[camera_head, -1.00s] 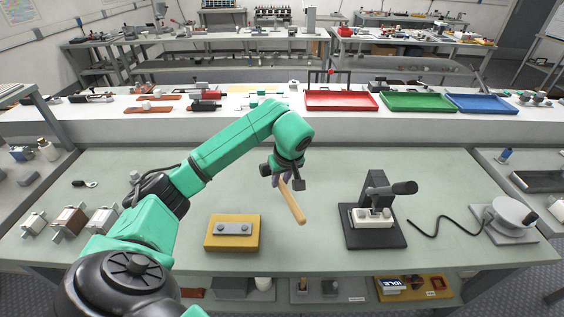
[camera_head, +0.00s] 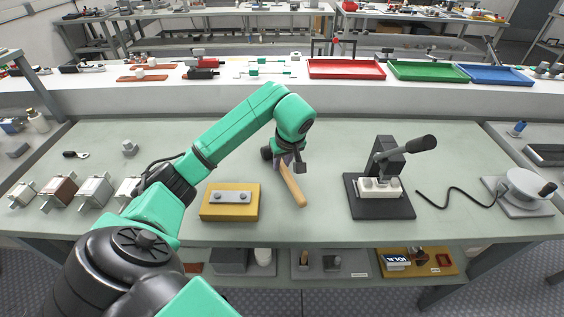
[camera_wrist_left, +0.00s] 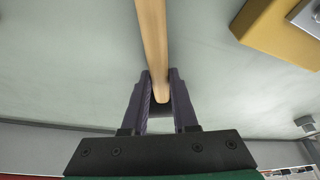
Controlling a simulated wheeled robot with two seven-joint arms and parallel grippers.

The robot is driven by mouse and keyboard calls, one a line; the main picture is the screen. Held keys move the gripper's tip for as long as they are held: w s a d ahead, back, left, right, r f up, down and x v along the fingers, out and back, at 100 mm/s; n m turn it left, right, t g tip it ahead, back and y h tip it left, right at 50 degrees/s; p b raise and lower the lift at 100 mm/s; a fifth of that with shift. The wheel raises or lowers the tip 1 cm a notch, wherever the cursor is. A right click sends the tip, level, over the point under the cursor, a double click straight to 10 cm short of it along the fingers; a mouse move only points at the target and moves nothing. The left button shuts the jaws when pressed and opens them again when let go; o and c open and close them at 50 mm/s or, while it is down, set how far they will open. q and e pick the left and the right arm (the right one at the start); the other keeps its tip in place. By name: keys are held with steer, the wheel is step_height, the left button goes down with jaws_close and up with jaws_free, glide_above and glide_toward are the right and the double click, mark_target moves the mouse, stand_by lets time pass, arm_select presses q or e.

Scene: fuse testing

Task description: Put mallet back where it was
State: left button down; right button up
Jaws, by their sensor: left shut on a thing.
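My left gripper (camera_head: 285,160) is shut on the mallet's wooden handle (camera_head: 293,185), over the middle of the green-grey worktable (camera_head: 330,220). In the head view the handle slants down to the right from the fingers. In the left wrist view, the handle (camera_wrist_left: 153,45) is between the fingers (camera_wrist_left: 160,95) and runs out of the top of the frame. The mallet's head does not show clearly in either view. I cannot tell whether the mallet touches the table. My right gripper is not in view.
A yellow block with a metal plate (camera_head: 230,201) lies left of the handle. A black lever press (camera_head: 380,185) stands to the right, with a cabled grey device (camera_head: 520,190) beyond. Several fuse-like parts (camera_head: 95,190) line the left. Red (camera_head: 345,68), green (camera_head: 428,71) and blue (camera_head: 497,75) trays sit behind.

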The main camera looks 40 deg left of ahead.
mark_target(282, 162)
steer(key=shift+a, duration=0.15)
arm_select(q)
steer(key=shift+f, duration=0.1)
steer(key=c, duration=0.6)
jaws_free()
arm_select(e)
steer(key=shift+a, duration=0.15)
arm_select(q)
steer(key=v, duration=0.5)
steer(key=shift+w+a, duration=0.1)
steer(key=shift+w, duration=0.05)
steer(key=p+v, duration=0.4)
steer(key=v, duration=0.5)
steer(key=shift+s+d+r, duration=0.2)
steer(key=shift+s+r, duration=0.05)
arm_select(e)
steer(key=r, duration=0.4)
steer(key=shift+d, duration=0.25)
